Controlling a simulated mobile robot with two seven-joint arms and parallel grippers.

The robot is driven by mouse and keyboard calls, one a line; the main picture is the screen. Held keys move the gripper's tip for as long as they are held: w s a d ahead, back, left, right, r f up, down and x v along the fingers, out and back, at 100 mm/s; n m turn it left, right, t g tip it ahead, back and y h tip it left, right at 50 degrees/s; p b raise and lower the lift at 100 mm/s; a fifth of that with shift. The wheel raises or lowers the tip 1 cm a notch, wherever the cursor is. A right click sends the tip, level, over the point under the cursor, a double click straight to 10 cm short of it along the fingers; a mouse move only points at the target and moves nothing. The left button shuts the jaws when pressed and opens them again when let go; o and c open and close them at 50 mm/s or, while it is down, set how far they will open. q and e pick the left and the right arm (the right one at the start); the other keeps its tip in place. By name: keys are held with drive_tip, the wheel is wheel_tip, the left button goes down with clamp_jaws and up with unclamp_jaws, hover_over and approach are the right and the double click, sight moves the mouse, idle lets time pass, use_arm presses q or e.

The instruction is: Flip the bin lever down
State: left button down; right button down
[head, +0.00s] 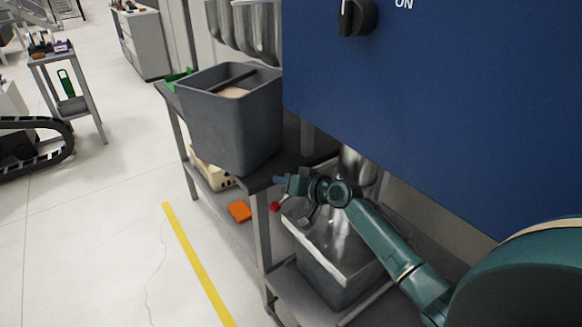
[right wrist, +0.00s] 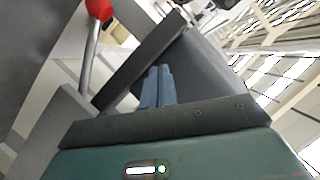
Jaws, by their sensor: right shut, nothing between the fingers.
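The bin lever's red ball knob (head: 275,207) shows just below my right gripper in the head view. In the right wrist view the red knob (right wrist: 98,10) sits at the top left, on the end of a metal rod (right wrist: 87,62). My right gripper (head: 280,182) is shut and empty, with its blue fingertips (right wrist: 158,72) together to the right of the rod and apart from it in the wrist view. The grey bin (head: 328,283) stands on a low shelf below the gripper, partly hidden by my right arm. My left gripper is out of view.
A blue machine panel (head: 440,100) with a black knob (head: 357,17) hangs above the right arm. A tall grey container (head: 230,130) stands on the bench at left. An orange block (head: 240,212) lies on the lower shelf.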

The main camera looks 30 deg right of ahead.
drive_tip(key=shift+a+f, duration=0.3)
drive_tip(key=shift+f, duration=0.5)
drive_tip(key=shift+a+f+n+h+p, duration=0.2)
drive_tip(key=shift+f+n+h+p, duration=0.3)
drive_tip(key=shift+n, duration=0.4)
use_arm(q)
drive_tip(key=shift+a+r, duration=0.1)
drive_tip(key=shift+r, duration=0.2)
use_arm(e)
drive_tip(key=shift+f, duration=0.3)
